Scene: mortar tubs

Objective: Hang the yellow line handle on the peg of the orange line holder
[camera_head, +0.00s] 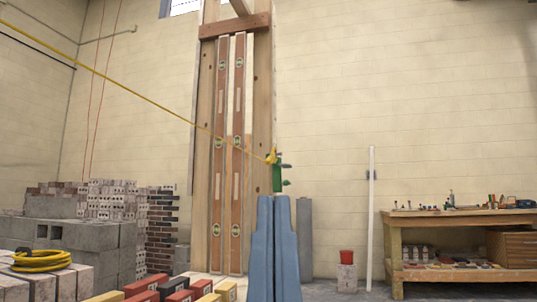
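A thin yellow line (155,103) runs straight and slanting down from the upper left, across the front of two long wooden levels. It ends at a small yellow handle (271,157) near the middle of the view. The handle sits at the upper left of a small green part (278,176) above a tall blue-grey shape (275,245). I cannot tell whether the green part is my gripper or a fixture, nor whether anything grips the handle. Fingertips are not distinguishable. I cannot make out the orange line holder or its peg.
Two long levels (217,170) stand against a timber frame. Brick stacks (120,210) and a coiled yellow hose (40,260) are at left. Several coloured blocks (180,294) lie at the bottom.

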